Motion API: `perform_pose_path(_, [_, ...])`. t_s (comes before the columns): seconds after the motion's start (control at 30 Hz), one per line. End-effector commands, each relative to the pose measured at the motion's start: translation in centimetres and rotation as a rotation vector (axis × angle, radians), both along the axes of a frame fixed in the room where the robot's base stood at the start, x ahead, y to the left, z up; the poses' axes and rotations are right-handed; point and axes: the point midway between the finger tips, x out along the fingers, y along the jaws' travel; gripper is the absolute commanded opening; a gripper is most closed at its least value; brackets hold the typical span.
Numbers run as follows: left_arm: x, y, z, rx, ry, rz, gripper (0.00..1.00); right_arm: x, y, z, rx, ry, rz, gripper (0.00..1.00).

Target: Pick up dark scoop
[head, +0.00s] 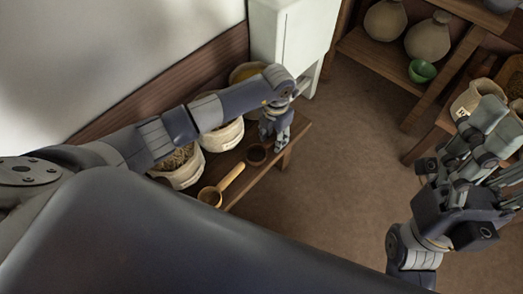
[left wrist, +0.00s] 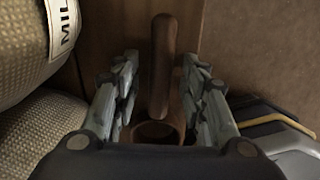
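The dark scoop (left wrist: 162,66) is brown wood, with a straight handle and a round bowl (left wrist: 158,131). In the left wrist view it lies between the two fingers of my left gripper (left wrist: 158,88), with a gap on each side of the handle. In the head view its bowl (head: 256,154) rests on the wooden bench, and my left gripper (head: 274,132) points down just beyond it, hiding the handle. My left gripper is open. My right gripper (head: 492,128) is raised at the right of the head view, away from the scoop; its finger gap is unclear.
A lighter wooden scoop (head: 229,179) lies nearer on the bench (head: 246,182). Sacks (head: 222,136) stand along the wall side, close to my left gripper. A white cabinet (head: 283,32) is beyond. Shelves with jars (head: 428,40) and a green bowl (head: 422,71) stand at right. The middle floor is clear.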

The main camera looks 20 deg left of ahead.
Motion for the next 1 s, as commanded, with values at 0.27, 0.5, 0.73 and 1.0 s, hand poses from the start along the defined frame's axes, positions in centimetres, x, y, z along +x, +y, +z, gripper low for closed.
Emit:
perform_pose_path(0.27, [0.0,0.0,0.0,0.0,0.0,0.0,0.0,0.0,0.0,0.0,0.0,0.001,0.0,0.69])
perform_pose_path(0.5, [0.0,0.0,0.3,0.001,0.0,0.0,0.0,0.0,0.0,0.1,0.0,0.001,0.0,0.69])
perform_pose_path(0.73, [0.1,0.1,3.9,0.002,-0.004,0.0,0.0,0.0,0.0,1.9,0.0,0.001,0.0,0.69])
perform_pose_path(1.0, [0.0,0.1,8.3,0.002,-0.001,0.0,0.0,3.6,0.8,2.2,-0.056,0.173,-0.011,0.69])
